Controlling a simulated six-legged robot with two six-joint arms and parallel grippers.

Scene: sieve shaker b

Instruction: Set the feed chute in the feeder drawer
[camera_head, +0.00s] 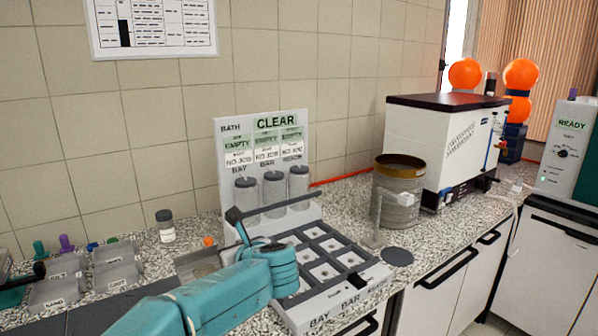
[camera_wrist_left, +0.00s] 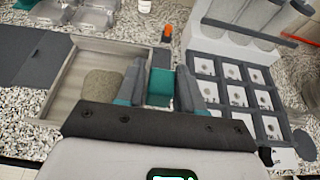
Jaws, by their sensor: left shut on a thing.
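My left gripper (camera_head: 243,232) comes in from the left and is over the counter just left of the white rack. In the left wrist view its two grey fingers (camera_wrist_left: 162,90) are closed on a small teal block (camera_wrist_left: 160,82), which appears to be the feed chute. In the head view my arm partly covers this tray (camera_head: 186,262). My right gripper is out of view.
A white rack (camera_head: 232,160) with bottles and a grid of bays stands close to the right of my gripper. A sieve can (camera_head: 400,195) and a dark disc (camera_head: 397,256) are further right. Clear bins (camera_head: 115,265) and a capped jar (camera_head: 166,228) are at left.

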